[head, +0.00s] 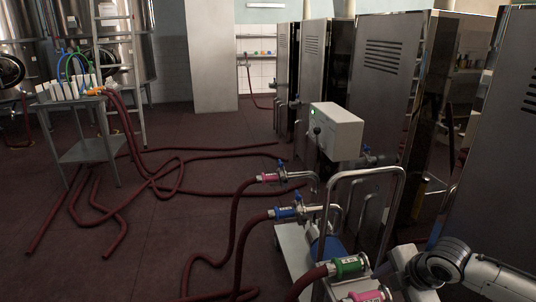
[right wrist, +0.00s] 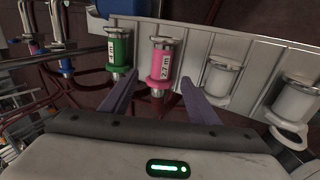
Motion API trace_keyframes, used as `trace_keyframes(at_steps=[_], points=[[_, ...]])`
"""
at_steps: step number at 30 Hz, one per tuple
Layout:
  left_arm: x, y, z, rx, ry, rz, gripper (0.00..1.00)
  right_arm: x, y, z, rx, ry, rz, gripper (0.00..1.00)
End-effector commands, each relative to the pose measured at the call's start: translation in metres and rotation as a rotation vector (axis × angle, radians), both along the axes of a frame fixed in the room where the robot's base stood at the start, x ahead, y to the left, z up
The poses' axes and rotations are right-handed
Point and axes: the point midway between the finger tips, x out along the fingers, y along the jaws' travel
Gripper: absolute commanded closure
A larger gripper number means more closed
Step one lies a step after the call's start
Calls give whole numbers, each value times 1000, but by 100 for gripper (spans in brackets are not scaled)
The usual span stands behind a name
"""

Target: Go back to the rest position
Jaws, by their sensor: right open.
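My right arm comes in from the lower right of the head view, its gripper (head: 405,272) beside the pump cart's couplings. In the right wrist view the two fingers of this gripper (right wrist: 160,92) are apart with nothing gripped. A pink labelled coupling (right wrist: 164,62) stands just beyond the gap between the fingertips, and a green coupling (right wrist: 119,50) stands to its left. The pink coupling (head: 366,297) is cut by the bottom edge of the head view, below the green coupling (head: 350,265) on a red hose. My left gripper is not in view.
The pump cart has a bent metal handle (head: 365,172) and a pale control box (head: 337,130). Steel cabinets (head: 385,70) line the right side. Red hoses (head: 150,180) lie across the floor. A small table (head: 88,150) holds white bottles at left.

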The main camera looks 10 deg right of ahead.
Motion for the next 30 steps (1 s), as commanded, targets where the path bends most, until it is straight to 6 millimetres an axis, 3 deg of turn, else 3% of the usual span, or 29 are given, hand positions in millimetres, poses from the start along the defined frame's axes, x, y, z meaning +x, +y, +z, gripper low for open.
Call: trace_keyframes(at_steps=[6,9,13,18,24,30], points=[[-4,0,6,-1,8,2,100,-37,111,-56,270,-14,-101,45],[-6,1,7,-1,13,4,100,-61,158,-73,433,-20,-213,45],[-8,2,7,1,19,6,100,-97,199,-87,633,-17,-410,45],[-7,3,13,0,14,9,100,-148,216,-99,836,-14,-728,45],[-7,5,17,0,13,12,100,-201,198,-111,940,-32,-1041,45],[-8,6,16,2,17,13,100,-222,186,-115,961,-49,-1156,45]])
